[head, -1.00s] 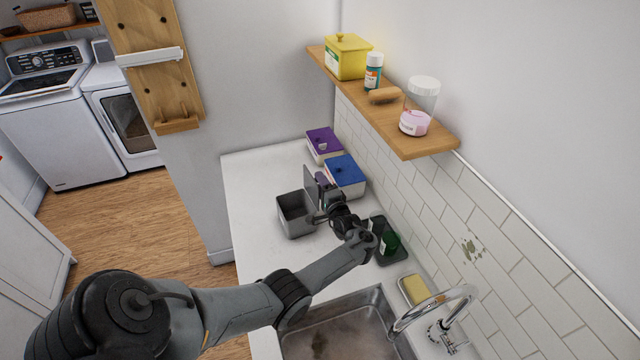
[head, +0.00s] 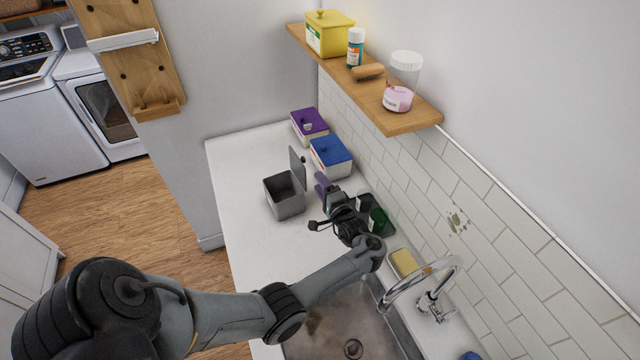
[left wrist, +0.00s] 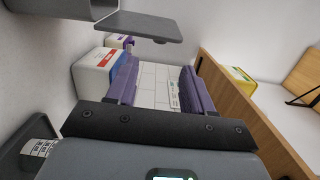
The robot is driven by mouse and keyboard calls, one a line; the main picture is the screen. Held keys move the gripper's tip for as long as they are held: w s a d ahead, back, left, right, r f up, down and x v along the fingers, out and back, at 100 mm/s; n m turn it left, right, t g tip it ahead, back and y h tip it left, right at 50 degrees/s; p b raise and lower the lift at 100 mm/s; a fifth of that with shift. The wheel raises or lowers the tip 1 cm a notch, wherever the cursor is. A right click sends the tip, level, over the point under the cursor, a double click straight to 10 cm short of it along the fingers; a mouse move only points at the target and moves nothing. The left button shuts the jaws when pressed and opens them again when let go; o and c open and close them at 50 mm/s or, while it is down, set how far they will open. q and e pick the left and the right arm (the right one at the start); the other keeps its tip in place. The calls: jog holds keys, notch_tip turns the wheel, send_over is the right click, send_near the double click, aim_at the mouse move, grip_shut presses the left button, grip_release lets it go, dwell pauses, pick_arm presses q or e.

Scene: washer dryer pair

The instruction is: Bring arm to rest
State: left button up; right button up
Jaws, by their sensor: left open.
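My left arm (head: 235,318) reaches in from the lower left over the sink. My left gripper (head: 322,186), with purple finger pads, is above the white counter (head: 235,185), just right of a small grey bin (head: 285,203). The gripper is open and empty; its two spread fingers also show in the left wrist view (left wrist: 160,82). The bin's lid (head: 298,168) stands upright. In the left wrist view, the lid (left wrist: 125,24) appears at the top, apart from the fingers. My right gripper is out of view.
Boxes with purple (head: 309,122) and blue (head: 331,151) lids stand behind the gripper by the tiled wall. A dark tray (head: 385,228) and yellow sponge (head: 403,262) lie near the faucet (head: 425,275). A wooden shelf (head: 415,119) with containers overhangs the right. The left counter is clear.

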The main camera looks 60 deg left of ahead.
pick_arm(q)
jog(key=s+d+f+m+t+h+p, duration=0.2)
jog(key=s+f+p, duration=0.15)
jog(key=s, duration=0.35)
jog(key=s+d+f+m+t+h+p, duration=0.1)
jog(key=s+f+m+t+p, duration=0.1)
jog(key=s+m+t+p, duration=0.3)
jog(key=s+d+r+n+h+p, duration=0.15)
jog(key=d+h, duration=0.35)
jog(key=d, duration=0.5)
jog(key=d+r+n+h+p, duration=0.1)
jog(key=d+r+h, duration=0.2)
jog(key=d+h, duration=0.45)
jog(key=s+d+r+n+g+h, duration=0.1)
jog(key=s+d+r+g, duration=0.1)
jog(key=s+d+r, duration=0.2)
jog(key=s+d+r+n+g+h, duration=0.1)
jog(key=s+d+r, duration=0.3)
jog(key=d, duration=0.6)
jog(key=shift+d+r+n+g+h, duration=0.15)
jog(key=shift+r+n+g+h, duration=0.2)
jog(key=shift+r+n+g, duration=0.5)
